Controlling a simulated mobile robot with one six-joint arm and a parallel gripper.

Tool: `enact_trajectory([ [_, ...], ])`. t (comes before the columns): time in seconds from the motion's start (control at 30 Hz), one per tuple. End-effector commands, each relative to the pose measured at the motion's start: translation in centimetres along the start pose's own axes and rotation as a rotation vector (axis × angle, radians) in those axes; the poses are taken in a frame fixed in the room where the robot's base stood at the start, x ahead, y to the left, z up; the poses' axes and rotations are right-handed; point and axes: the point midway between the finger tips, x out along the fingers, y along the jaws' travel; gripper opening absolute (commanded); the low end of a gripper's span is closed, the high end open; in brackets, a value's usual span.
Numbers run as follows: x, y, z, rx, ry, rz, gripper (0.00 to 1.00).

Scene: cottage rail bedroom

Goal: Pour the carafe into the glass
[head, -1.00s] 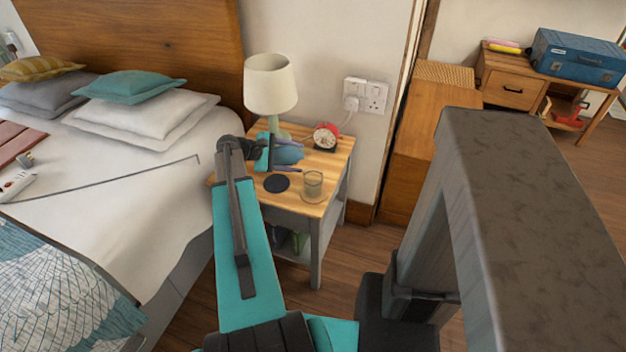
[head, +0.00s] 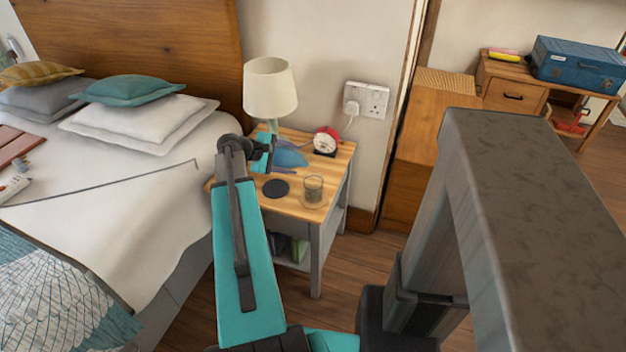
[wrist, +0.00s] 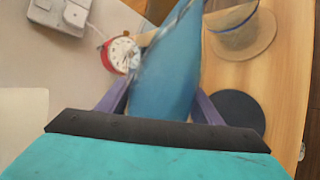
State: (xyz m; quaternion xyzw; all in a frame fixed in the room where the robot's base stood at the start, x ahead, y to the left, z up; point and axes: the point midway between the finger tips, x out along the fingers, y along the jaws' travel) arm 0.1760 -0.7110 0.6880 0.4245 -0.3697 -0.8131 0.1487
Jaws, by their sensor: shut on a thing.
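The blue carafe (head: 290,157) is above the wooden nightstand, partly hidden by my arm in the head view. In the wrist view the carafe (wrist: 168,72) runs up between the two purple fingers of my gripper (wrist: 162,100), which is shut on it. Its narrower end points to the top edge, near the glass; I cannot tell its exact tilt.
A dark round coaster (head: 276,188) lies left of the glass. A red alarm clock (head: 326,141) and a cream lamp (head: 270,88) stand behind on the nightstand (head: 300,212). The bed (head: 150,200) is on the left, wall sockets (head: 366,99) behind.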

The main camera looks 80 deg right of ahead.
Motion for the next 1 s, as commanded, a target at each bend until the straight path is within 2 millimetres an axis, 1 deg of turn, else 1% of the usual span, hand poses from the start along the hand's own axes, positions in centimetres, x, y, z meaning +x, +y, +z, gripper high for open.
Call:
enact_trajectory([
  [1.0,-0.44,0.62,0.06,0.044,0.034,0.002,0.12],
])
